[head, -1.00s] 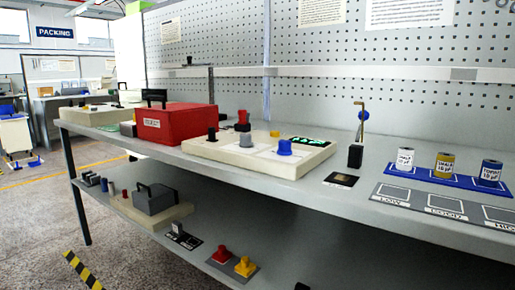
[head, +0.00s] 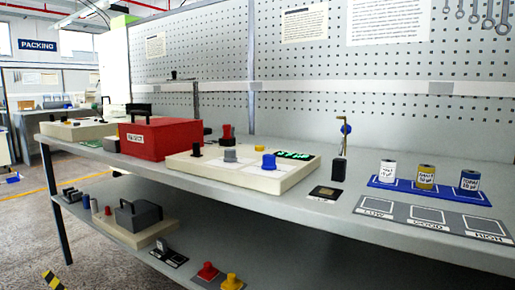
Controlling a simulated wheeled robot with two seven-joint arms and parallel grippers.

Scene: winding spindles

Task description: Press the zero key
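A cream panel (head: 282,183) lies on the bench top, with a dark display showing green characters (head: 295,155) at its back right. On the panel stand a black knob (head: 197,148), a grey knob (head: 230,155) and a blue knob (head: 268,161). A red knob (head: 227,132) on a dark base stands behind it. I cannot read a zero label on any of them, so I cannot tell which is the zero key. Neither of my grippers is in view.
A red box (head: 152,139) stands left of the panel. To the right are a thin upright post (head: 342,150), a blue rack (head: 428,191) with three cans, and a grey mat (head: 400,226) marked LOW, GOOD, HIGH. A lower shelf (head: 175,262) holds several items.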

